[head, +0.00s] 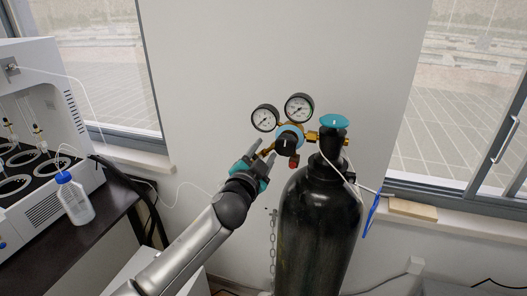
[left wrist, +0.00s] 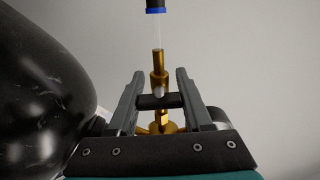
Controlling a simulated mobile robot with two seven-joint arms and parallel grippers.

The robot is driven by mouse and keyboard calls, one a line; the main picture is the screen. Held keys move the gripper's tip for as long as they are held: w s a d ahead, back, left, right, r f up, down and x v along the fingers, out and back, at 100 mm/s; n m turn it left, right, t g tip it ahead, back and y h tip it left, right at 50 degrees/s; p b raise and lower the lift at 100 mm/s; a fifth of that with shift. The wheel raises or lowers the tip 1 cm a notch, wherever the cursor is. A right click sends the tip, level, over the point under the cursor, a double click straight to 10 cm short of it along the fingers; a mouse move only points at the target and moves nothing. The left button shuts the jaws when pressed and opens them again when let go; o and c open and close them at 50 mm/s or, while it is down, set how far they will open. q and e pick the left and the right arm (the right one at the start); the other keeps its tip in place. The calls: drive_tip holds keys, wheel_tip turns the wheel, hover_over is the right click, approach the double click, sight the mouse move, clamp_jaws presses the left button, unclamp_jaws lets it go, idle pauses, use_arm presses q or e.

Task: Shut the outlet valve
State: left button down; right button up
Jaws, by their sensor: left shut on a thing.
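The pressure regulator with its brass fittings (head: 312,135) sits on top of a black gas cylinder (head: 320,215). The outlet valve has a small black handle (left wrist: 158,101) on a brass stem (left wrist: 160,74). My left gripper (head: 262,152) reaches the outlet side of the regulator, left of the larger black knob (head: 286,145). In the left wrist view, the two grey fingers of my left gripper (left wrist: 158,92) stand on either side of the handle and hold it. The handle lies crosswise between them. In the head view my fingers hide most of the outlet valve. My right gripper is not in view.
Two round gauges (head: 264,118) (head: 299,108) stand above the regulator. A teal cylinder handwheel (head: 333,121) is to the right. A white distiller (head: 40,130) and a blue-capped bottle (head: 74,200) are on the dark bench at left. The black cylinder wall (left wrist: 40,95) is close beside my left gripper.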

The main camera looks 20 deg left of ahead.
use_arm(q)
drive_tip(key=shift+m, duration=0.3)
drive_tip(key=shift+c, duration=1.6)
unclamp_jaws()
drive_tip(key=shift+s, duration=0.15)
drive_tip(key=s+b, duration=0.1)
drive_tip(key=s, duration=1.4)
drive_tip(key=shift+a, duration=0.25)
